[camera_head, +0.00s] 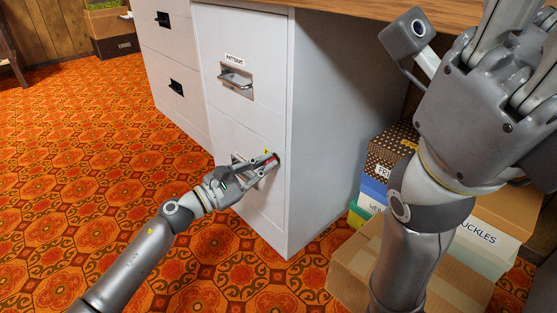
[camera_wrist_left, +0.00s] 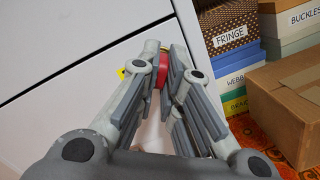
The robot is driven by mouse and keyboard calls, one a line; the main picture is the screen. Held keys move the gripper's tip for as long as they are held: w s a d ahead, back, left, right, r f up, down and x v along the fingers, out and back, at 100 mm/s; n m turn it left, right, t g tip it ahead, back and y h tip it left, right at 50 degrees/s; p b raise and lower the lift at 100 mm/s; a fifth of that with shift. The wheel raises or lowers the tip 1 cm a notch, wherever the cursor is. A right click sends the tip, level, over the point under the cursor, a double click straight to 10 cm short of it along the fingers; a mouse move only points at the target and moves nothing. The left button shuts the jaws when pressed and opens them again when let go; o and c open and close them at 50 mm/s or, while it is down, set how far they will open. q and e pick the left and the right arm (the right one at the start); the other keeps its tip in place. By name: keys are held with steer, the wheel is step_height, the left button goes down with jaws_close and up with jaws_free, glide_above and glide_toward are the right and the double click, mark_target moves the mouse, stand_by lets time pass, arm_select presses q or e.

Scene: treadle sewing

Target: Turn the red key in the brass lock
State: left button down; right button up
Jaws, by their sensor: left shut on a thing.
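The red key (camera_wrist_left: 161,76) shows as a red patch between my left gripper's fingertips in the left wrist view. In the head view it is a small red spot (camera_head: 270,160) at the cabinet face. My left gripper (camera_head: 262,168) is shut on it at the lower drawer of the white cabinet (camera_head: 265,205), near its right edge. The brass lock (camera_wrist_left: 165,47) shows only as a thin yellowish rim behind the fingers; the rest is hidden. My right gripper (camera_head: 515,75) is raised large at the upper right of the head view; its fingertips are cut off by the frame.
The upper drawer has a metal handle (camera_head: 236,80) with a label above. Several labelled boxes stand right of the cabinet, including an open-floor cardboard box (camera_head: 350,265) and a dotted "FRINGE" box (camera_wrist_left: 230,31). Patterned carpet (camera_head: 80,170) is clear at left.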

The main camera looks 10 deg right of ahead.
arm_select(q)
steer(key=shift+m+b, duration=0.95)
steer(key=shift+m, duration=0.05)
steer(key=shift+w+r+m+g+b, duration=0.1)
steer(key=shift+m+g+b, duration=0.5)
steer(key=shift+m, duration=1.1)
steer(key=shift+a+r+m, duration=0.1)
steer(key=shift+m, duration=1.5)
